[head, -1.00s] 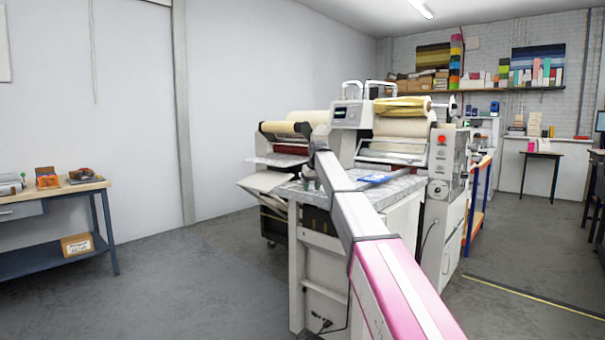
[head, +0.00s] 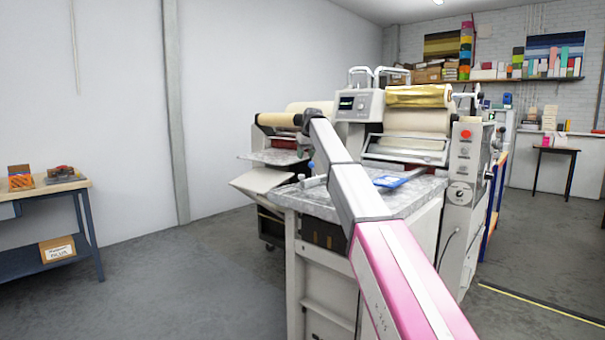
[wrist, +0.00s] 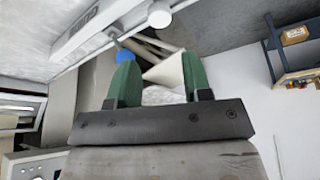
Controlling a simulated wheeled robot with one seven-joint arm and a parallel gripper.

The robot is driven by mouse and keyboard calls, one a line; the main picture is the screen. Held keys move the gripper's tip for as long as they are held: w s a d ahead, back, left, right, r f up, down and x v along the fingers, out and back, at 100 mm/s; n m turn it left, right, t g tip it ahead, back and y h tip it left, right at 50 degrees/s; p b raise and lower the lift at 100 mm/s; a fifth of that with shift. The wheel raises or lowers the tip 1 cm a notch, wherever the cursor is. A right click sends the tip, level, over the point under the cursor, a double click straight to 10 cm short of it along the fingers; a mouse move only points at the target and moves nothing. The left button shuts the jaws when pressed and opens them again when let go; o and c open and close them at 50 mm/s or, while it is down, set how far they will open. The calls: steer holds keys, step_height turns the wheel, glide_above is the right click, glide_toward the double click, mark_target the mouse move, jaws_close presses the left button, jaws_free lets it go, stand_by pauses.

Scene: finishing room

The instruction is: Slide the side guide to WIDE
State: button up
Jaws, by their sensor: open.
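The laminating machine (head: 410,120) stands ahead with a grey speckled feed table (head: 420,200). A white bar with a blue knob (head: 311,165), which looks like the side guide, shows at the table's left end beside my arm. In the wrist view a blue knob (wrist: 124,56) appears at the left fingertip, seemingly just beyond it; I cannot tell whether they touch. A long white rail (wrist: 95,28) with a dark marking runs across the upper left. My gripper (wrist: 158,66) has green fingers spread apart with nothing held between them. No WIDE mark is readable.
A blue item (head: 400,179) lies on the feed table. A workbench (head: 50,190) with small goods stands at the left, with a cardboard box (head: 57,250) on its lower shelf. Open grey floor (head: 185,275) lies between bench and machine.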

steer(key=x, duration=1)
steer(key=shift+f, duration=0.35)
jaws_close()
steer(key=s+d, duration=0.4)
steer(key=d, duration=0.1)
steer(key=s+d, duration=0.4)
steer(key=d, duration=0.1)
steer(key=s+d, duration=0.4)
steer(key=d, duration=0.1)
steer(key=shift+s+d, duration=0.15)
steer(key=shift+d, duration=0.2)
jaws_free()
steer(key=shift+r, duration=0.15)
steer(key=v, duration=1)
steer(key=shift+r, duration=0.25)
steer(key=shift+s, duration=0.1)
